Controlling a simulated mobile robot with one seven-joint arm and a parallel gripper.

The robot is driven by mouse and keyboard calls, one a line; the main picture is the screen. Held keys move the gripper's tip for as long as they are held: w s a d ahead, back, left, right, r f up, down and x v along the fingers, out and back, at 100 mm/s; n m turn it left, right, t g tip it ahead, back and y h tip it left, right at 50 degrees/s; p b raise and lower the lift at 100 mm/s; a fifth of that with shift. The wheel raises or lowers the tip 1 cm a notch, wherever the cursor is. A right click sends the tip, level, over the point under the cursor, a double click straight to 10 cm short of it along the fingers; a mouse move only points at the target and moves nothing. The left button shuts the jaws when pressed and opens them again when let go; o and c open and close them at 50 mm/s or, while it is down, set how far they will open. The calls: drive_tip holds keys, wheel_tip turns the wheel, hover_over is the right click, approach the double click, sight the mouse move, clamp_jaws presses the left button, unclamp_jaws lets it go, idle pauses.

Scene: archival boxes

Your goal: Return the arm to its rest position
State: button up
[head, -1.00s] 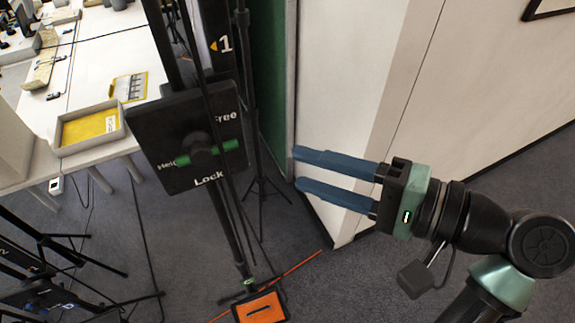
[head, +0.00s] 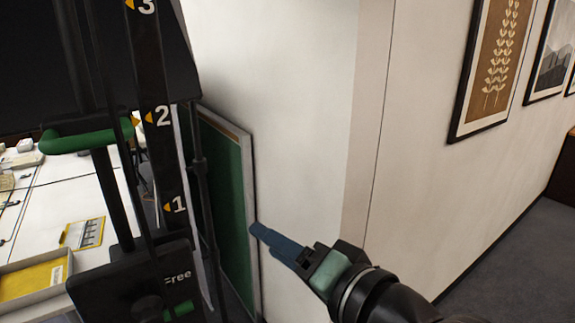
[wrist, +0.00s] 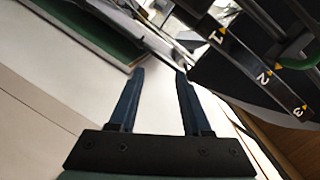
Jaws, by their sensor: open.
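My gripper (head: 268,240) has two blue fingers and a green and black body. In the head view it is at the lower middle, in front of the white wall and beside the green board, pointing up and left. In the wrist view my gripper (wrist: 160,75) shows its two fingers spread apart with nothing between them. It is open and empty. The lower part of my arm is cut off by the bottom edge of the head view.
A black stand with numbered marks (head: 155,115) and a green handle (head: 90,138) rises at left. A green board (head: 222,190) leans by the white wall (head: 290,110). A table with a yellow-lined tray (head: 35,280) is at far left. Framed pictures (head: 495,65) hang at right.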

wheel_tip(320, 180, up, 8)
drive_tip(key=w+n+t+h, duration=0.2)
drive_tip(key=t+h, duration=0.1)
drive_tip(key=t, duration=0.2)
drive_tip(key=s+d+r+n+t+h+b, duration=0.1)
drive_tip(key=s+r+t+h, duration=0.6)
drive_tip(key=r, duration=1)
drive_tip(key=s+n+t+b, duration=0.1)
drive_tip(key=s+t, duration=0.2)
drive_tip(key=s, duration=0.2)
drive_tip(key=shift+s+d+r, duration=0.15)
drive_tip(key=shift+d+r, duration=0.05)
drive_tip(key=shift+r, duration=0.15)
